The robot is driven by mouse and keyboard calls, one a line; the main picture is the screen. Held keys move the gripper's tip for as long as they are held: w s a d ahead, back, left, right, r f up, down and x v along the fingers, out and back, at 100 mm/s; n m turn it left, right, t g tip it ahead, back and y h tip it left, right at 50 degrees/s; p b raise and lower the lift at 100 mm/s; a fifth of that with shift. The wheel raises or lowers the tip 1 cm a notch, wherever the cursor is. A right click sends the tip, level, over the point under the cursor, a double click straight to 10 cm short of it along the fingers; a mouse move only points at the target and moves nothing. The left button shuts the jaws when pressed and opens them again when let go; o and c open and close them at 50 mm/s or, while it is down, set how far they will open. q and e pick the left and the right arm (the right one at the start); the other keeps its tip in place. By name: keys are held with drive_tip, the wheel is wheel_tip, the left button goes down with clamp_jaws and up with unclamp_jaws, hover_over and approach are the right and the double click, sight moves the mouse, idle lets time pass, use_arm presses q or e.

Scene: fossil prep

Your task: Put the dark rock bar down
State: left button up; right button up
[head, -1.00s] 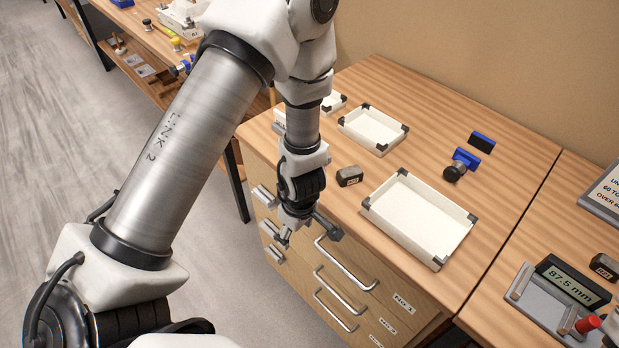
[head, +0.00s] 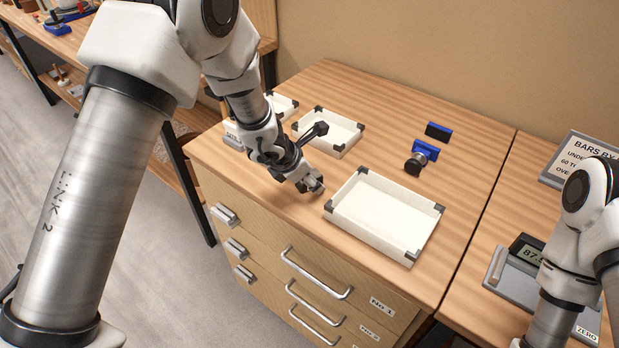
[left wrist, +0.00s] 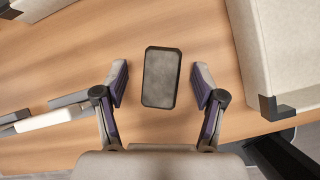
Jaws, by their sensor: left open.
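The dark rock bar (left wrist: 160,77) has a grey face and black edges. In the left wrist view it lies on the wood top between the two fingers of my left gripper (head: 311,184). A gap shows on each side of it, so the gripper is open and not holding it. In the head view the gripper is low over the front edge of the cabinet top, left of the large white tray, and the bar cannot be made out there. My right arm comes in at the right edge, but its gripper is out of frame.
The large white tray (head: 427,226) with dark corners stands close right of my left gripper. A smaller white tray (head: 351,139) is behind it, another (head: 285,105) farther left. Blue-and-black items (head: 425,152) lie at the back. A grey gauge (head: 501,270) sits on the right table.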

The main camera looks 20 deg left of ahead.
use_arm(q)
drive_tip(key=shift+s+r, duration=0.15)
drive_tip(key=shift+s, duration=0.1)
drive_tip(key=c, duration=0.3)
clamp_jaws()
